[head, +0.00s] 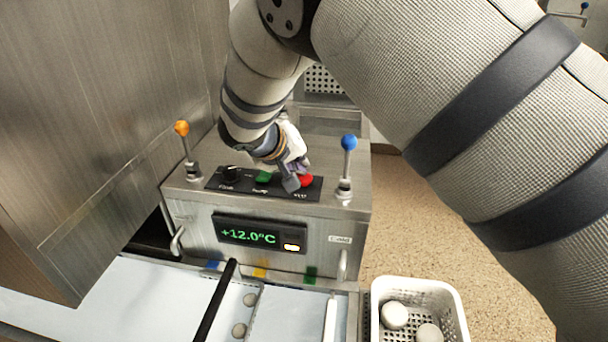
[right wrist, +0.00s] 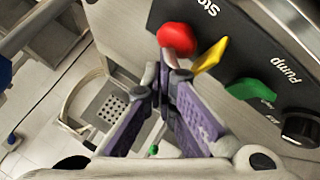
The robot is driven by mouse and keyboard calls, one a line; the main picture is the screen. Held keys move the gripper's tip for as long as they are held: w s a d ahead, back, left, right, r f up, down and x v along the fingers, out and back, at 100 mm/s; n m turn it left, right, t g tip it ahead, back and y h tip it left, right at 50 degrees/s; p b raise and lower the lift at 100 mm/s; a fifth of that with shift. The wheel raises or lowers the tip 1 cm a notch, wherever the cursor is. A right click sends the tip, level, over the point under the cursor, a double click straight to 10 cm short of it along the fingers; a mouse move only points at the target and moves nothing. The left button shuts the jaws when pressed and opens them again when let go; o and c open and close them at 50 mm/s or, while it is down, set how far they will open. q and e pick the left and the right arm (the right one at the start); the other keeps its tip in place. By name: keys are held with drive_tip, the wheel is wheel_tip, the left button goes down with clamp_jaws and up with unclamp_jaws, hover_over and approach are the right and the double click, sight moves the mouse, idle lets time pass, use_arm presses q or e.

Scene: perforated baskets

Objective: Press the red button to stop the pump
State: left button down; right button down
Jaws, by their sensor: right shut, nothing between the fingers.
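The round red button (head: 306,181) sits at the right end of the black control panel (head: 215,184) on top of the steel machine. It also shows in the right wrist view (right wrist: 176,38), beside a label partly reading "Sto". My right gripper (head: 291,184) is over the panel, just left of the red button in the head view. In the right wrist view its purple fingers (right wrist: 167,62) are closed together and empty, with the tips at the button's edge. I cannot tell whether they touch it. My left gripper is not in view.
A green switch (right wrist: 252,90), a yellow piece (right wrist: 210,55) and a black knob (right wrist: 300,127) share the panel. An orange-topped lever (head: 182,129) and a blue-topped lever (head: 348,143) flank it. A display (head: 248,233) reads +12.0°C. A white basket (head: 377,315) stands at front right.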

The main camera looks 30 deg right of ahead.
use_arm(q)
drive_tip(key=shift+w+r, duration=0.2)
use_arm(e)
drive_tip(key=shift+r, duration=0.55)
